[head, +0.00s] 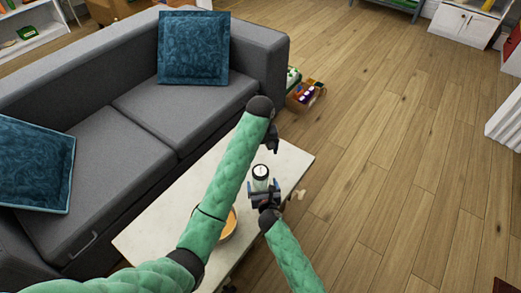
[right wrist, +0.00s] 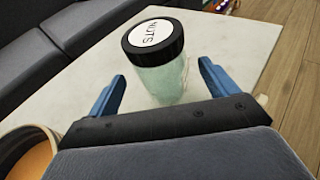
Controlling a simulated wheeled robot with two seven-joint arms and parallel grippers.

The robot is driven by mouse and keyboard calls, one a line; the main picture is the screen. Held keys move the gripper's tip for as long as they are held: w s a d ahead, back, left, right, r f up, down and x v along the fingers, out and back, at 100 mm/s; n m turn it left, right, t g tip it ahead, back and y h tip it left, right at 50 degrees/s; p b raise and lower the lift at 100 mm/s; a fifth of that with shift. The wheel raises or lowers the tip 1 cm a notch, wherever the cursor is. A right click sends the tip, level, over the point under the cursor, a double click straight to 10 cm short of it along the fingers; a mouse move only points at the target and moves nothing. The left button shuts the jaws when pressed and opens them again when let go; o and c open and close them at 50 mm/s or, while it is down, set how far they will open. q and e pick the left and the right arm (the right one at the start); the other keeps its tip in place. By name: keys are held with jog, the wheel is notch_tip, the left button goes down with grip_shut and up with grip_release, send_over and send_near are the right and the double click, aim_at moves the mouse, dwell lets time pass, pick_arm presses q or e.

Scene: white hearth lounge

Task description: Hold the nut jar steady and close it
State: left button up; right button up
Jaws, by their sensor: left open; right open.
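The nut jar (head: 261,184) stands upright on the white table near its right edge. In the right wrist view the jar (right wrist: 163,78) is pale green glass, with a black lid (right wrist: 152,38) on top labelled NUTS. I cannot tell how tightly the lid sits. My right gripper (head: 264,188) is open, its blue fingers (right wrist: 158,88) on either side of the jar's lower body, with gaps showing. My left gripper (head: 273,143) is open and empty, just beyond and above the jar, partly hidden by its own arm.
The white table (head: 150,233) has a bowl with orange contents (head: 230,224), partly behind my left arm. A grey sofa (head: 150,110) runs along the table's far left side. A box of goods (head: 304,96) stands on the wooden floor, which is open to the right.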

jog(key=shift+v, duration=1.4)
